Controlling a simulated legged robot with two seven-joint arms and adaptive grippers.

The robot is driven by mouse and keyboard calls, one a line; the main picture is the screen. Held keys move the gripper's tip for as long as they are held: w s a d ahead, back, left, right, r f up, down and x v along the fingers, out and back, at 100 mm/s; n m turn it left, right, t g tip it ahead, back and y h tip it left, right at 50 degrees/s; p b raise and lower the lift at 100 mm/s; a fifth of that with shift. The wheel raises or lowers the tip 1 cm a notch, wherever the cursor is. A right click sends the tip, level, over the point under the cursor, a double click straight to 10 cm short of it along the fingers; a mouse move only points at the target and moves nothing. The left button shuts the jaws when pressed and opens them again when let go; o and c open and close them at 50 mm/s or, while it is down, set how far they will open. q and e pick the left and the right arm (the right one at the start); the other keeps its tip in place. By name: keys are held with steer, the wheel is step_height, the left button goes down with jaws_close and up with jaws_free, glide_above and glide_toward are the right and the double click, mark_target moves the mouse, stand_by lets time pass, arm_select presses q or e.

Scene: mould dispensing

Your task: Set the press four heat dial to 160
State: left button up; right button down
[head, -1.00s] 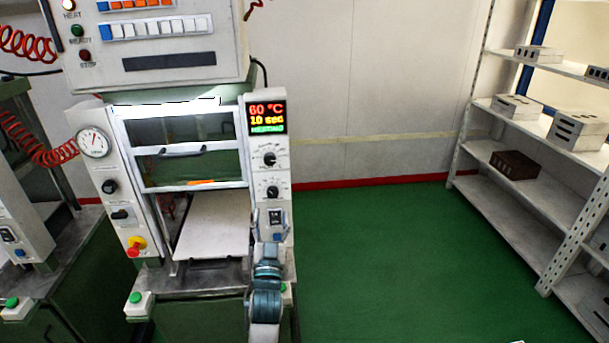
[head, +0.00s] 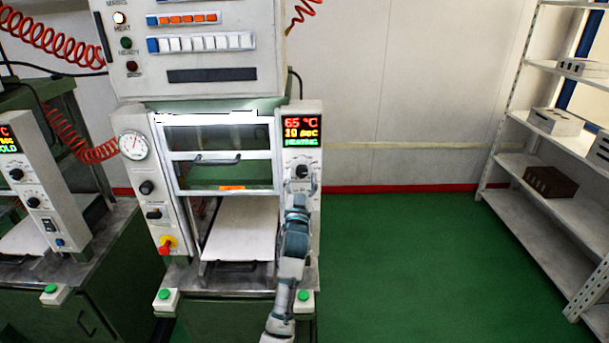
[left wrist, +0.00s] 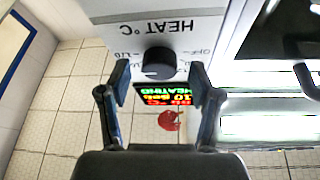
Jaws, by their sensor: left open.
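The press (head: 222,118) stands left of centre in the head view. Its display (head: 302,130) reads 65 °C, 10 sec, HEATING. The black heat dial (head: 302,171) sits below the display; in the left wrist view the dial (left wrist: 159,63) shows upside down beside the label HEAT °C. My left gripper (head: 298,187) is at the dial's height on the right column. In the left wrist view the left gripper (left wrist: 159,83) is open, its fingertips apart on either side of the dial, with gaps visible. The lower timer dial is hidden behind my arm.
A second press (head: 28,160) stands at the left. A shelf (head: 520,172) with several blocks stands at the right. Green floor (head: 420,250) is free between press and shelf. A handled glass door (head: 224,172) is left of the dial column.

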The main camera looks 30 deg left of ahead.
arm_select(q)
steer(key=shift+w+a, duration=0.15)
steer(key=shift+a, duration=0.2)
steer(key=shift+d, duration=0.2)
steer(key=shift+c, duration=0.2)
steer(key=shift+d, duration=0.15)
steer(key=c, duration=0.4)
steer(key=shift+d+r, duration=0.1)
steer(key=c, duration=0.7)
arm_select(e)
steer(key=shift+a, duration=0.55)
